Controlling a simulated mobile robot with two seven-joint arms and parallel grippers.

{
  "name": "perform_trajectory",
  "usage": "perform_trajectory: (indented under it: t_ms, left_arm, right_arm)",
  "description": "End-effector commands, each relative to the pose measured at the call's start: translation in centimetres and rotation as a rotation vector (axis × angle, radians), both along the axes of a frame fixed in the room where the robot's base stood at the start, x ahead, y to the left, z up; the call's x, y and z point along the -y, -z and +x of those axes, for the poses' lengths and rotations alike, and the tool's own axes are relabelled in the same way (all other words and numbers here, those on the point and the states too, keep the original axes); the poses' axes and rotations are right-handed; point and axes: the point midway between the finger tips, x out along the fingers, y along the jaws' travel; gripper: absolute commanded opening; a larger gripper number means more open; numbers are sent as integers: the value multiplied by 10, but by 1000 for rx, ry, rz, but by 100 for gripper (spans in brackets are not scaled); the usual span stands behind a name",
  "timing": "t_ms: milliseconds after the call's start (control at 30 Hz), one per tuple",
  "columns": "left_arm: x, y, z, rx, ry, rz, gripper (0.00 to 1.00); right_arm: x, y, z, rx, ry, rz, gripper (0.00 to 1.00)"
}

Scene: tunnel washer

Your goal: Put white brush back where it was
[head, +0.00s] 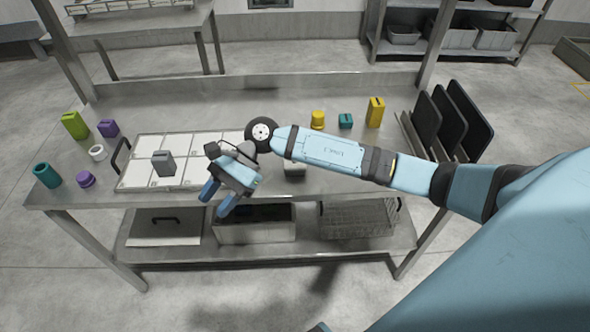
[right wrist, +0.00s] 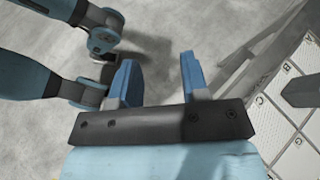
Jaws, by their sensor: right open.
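I cannot make out a white brush for certain in either view. A small pale object (head: 294,171) lies near the table's front edge, partly hidden under my right forearm; its kind is unclear. My right gripper (head: 217,198) is open and hangs at the table's front edge, fingers pointing down and toward me. In the right wrist view its two blue fingers (right wrist: 158,78) are apart, with only bare floor between them. A white board with lettered cells (head: 140,142) lies on the table left of the gripper, and a grey block (head: 163,162) stands on it.
Green, purple, white and teal pieces stand at the table's left end (head: 75,125). Yellow and teal pieces (head: 346,120) stand behind my right arm. Black panels (head: 465,120) stand in a rack at right. The lower shelf (head: 270,250) holds a bin and a wire basket.

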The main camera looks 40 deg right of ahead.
Motion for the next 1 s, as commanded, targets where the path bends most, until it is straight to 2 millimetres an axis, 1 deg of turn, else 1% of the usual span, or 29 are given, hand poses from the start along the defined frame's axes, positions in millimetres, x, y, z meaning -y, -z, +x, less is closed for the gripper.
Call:
perform_trajectory:
  t_ms: [33, 67, 100, 133, 167, 200, 267, 300, 367, 400, 433, 467, 500, 567, 600, 667, 700, 800, 900, 1000]
  left_arm:
    - [0, 0, 0, 0, -1, -1, 43]
    - [0, -1, 0, 0, -1, -1, 43]
    - [1, -1, 0, 0, -2, -3, 43]
    - [1, -1, 0, 0, -2, -3, 43]
    - [1, -1, 0, 0, -3, -4, 43]
    - [2, -1, 0, 0, -4, -6, 43]
    - [3, -1, 1, 0, -6, -9, 43]
    - [4, -1, 1, 0, -8, -11, 43]
    - [5, -2, 1, 0, -9, -14, 43]
    - [5, -2, 1, 0, -9, -15, 43]
    - [5, -2, 1, 0, -9, -15, 43]
    - [5, -2, 1, -1, -10, -16, 43]
    - [5, -2, 1, 0, -9, -15, 43]
    - [5, -2, 1, 0, -9, -15, 43]
    - [5, -2, 1, 0, -9, -14, 43]
    - [4, -1, 1, 0, -8, -13, 43]
    - [4, -1, 1, -1, -8, -12, 43]
    - [3, -1, 0, -1, -6, -8, 43]
    - [2, -1, 0, -1, -4, -5, 43]
    - [1, 0, 0, 0, -1, -2, 43]
  right_arm:
    - [-23, -5, -16, -153, 106, 151, 42]
    - [-33, -11, -20, -253, 177, 242, 42]
    - [-43, -19, -25, -398, 271, 357, 42]
    - [-47, -24, -27, -513, 341, 441, 42]
    - [-50, -29, -28, -634, 409, 523, 42]
    - [-50, -33, -27, -800, 499, 630, 42]
    - [-43, -33, -25, -1062, 630, 782, 42]
    - [-34, -29, -23, -1244, 713, 880, 42]
    - [-18, -16, -21, -1524, 834, 1024, 42]
    - [-5, -1, -23, -1717, 911, 1117, 42]
    - [5, 11, -25, -1862, 966, 1185, 42]
    - [15, 25, -30, -2009, 1019, 1255, 42]
    - [28, 46, -38, -2202, 1084, 1344, 42]
    - [46, 79, -56, -2477, 1168, 1472, 42]
    - [56, 99, -71, 2392, -1099, -1405, 42]
    - [67, 126, -95, 2208, -978, -1279, 42]
    - [72, 142, -111, 2102, -908, -1210, 42]
    - [79, 167, -143, 1903, -787, -1089, 42]
    - [81, 179, -161, 1801, -727, -1029, 42]
    - [82, 183, -166, 1771, -709, -1011, 42]
